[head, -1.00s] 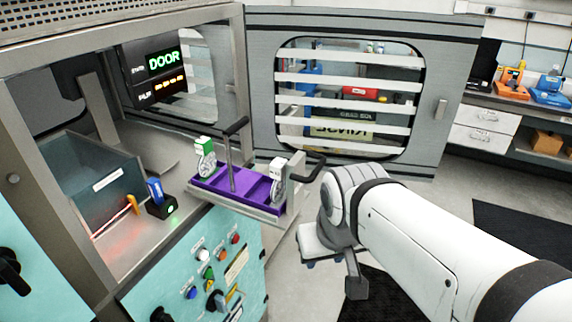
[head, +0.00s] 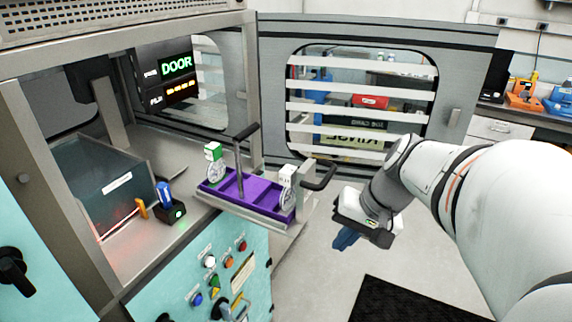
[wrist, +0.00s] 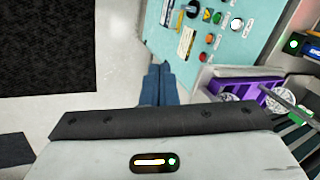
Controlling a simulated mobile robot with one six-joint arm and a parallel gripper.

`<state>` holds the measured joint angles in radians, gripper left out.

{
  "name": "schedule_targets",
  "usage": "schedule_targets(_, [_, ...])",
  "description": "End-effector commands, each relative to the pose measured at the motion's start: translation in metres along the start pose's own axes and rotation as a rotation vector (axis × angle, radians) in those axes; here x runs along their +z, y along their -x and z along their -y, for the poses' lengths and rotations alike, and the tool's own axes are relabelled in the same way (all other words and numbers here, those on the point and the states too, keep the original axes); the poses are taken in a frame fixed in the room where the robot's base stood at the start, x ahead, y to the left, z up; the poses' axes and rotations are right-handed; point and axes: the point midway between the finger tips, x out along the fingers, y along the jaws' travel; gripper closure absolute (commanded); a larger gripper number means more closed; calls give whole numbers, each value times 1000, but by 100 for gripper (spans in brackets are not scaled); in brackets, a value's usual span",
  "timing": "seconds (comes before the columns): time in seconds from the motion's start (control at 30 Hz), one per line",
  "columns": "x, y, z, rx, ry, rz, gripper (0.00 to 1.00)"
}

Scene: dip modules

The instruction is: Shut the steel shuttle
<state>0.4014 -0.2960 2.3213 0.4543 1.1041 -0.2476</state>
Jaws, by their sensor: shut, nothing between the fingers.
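The steel shuttle (head: 281,225) sticks out of the machine's opening at waist height, with a dark handle (head: 322,178) on its outer end. It carries a purple tray (head: 262,200) holding a green-and-white module (head: 214,163) and a white module (head: 288,186), with a dark upright T-handle (head: 239,160) between them. The shut fingers (wrist: 160,75) point toward the floor and cabinet front in the wrist view.
The barred door (head: 362,110) stands open behind the shuttle. A grey bin (head: 105,185) and a small black block with a blue top (head: 168,205) sit inside the machine. Buttons line the teal panel (head: 215,275) below. Clear floor lies under my gripper.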

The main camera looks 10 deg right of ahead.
Motion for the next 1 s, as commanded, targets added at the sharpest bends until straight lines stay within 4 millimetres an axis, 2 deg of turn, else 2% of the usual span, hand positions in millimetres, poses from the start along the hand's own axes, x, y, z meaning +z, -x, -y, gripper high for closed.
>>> schedule_targets(0.1, [-35, 8, -18, -152, -133, -13, 100])
schedule_targets(0.3, [-77, 28, -43, -347, -252, -79, 100])
schedule_targets(0.43, [-89, 36, -52, -401, -277, -107, 100])
schedule_targets(0.53, [-91, 34, -51, -413, -280, -112, 100])
schedule_targets(0.67, [-93, 19, -43, -413, -278, -107, 100])
schedule_targets(1.0, [-104, -47, -15, -411, -278, -105, 100])
